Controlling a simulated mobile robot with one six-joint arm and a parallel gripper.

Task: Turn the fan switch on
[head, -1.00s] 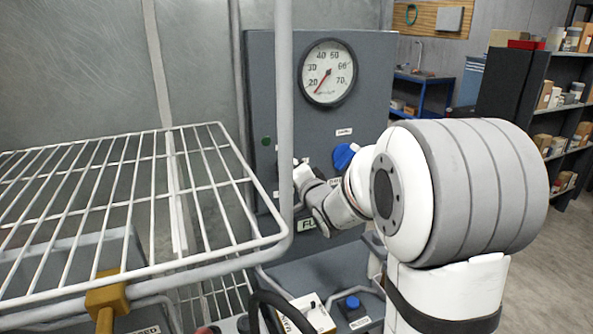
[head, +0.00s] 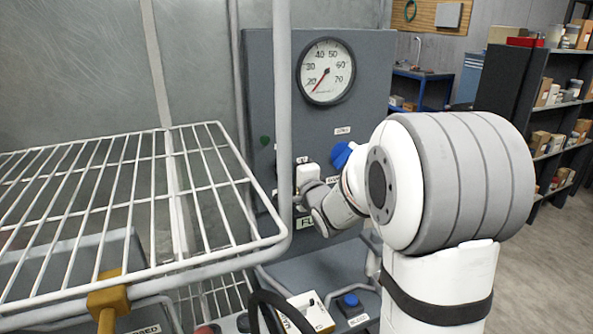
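The grey control panel (head: 372,75) stands ahead, with a round dial gauge (head: 327,71) near its top. A green indicator (head: 265,140) is on its left side, and a partly covered label (head: 305,222) is low down. My gripper (head: 299,186) is at the panel's lower left part, seen from behind and partly hidden by my wrist and the white rack post. I cannot tell whether its fingers are open or shut, or whether they touch the panel. I cannot make out the fan switch; it may be hidden behind my gripper.
A blue knob (head: 342,153) shows beside my arm on the panel. A white wire rack (head: 222,126) with an upright post (head: 282,90) stands close at left. Below are a blue button (head: 350,300) and a small white box (head: 312,311). Shelves (head: 515,80) stand at right beyond open floor.

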